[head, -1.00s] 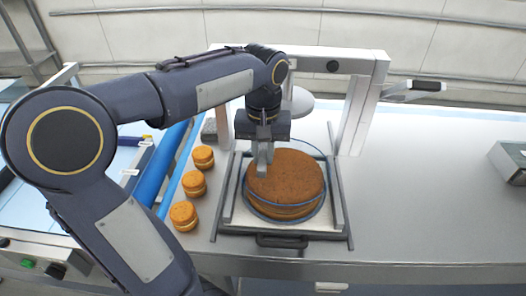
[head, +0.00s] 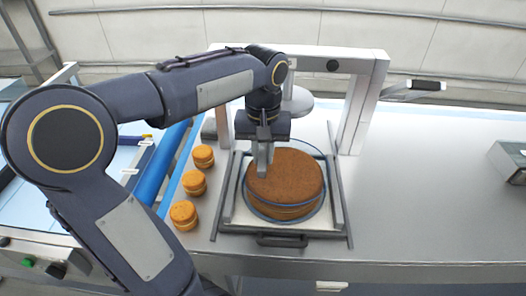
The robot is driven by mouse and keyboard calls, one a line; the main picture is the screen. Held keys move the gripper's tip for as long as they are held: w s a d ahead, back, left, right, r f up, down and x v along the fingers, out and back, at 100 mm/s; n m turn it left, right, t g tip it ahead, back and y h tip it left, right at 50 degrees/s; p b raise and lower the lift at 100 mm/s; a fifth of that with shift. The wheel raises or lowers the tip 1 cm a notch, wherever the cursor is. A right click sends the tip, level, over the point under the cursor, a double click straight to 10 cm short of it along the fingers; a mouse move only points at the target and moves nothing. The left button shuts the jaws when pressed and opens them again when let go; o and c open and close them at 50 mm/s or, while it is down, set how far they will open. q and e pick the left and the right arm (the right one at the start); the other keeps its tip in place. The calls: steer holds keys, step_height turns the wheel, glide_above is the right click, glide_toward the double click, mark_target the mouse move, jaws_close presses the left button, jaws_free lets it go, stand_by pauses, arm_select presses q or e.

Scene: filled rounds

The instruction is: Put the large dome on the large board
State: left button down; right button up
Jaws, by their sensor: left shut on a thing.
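The large dome (head: 300,160) is clear, with a thin blue rim, and surrounds a round brown layer cake (head: 282,183). My left gripper (head: 264,171) points down over the cake's left back part and is shut on the dome. The exact grip spot is hard to see through the clear wall. The dome's rim looks low around the cake; I cannot tell whether it touches the board. My right gripper is out of view.
Three small filled cakes (head: 194,184) stand in a row to the left. A white frame (head: 355,115) arches behind the cake. Dark rails (head: 341,200) and a front handle (head: 282,240) border the cake's base.

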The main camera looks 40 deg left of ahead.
arm_select(q)
steer(key=shift+f, duration=0.15)
steer(key=c, duration=0.8)
jaws_free()
steer(key=shift+o, duration=0.2)
step_height(320, 180, up, 7)
steer(key=p, duration=0.6)
steer(key=shift+p, duration=0.3)
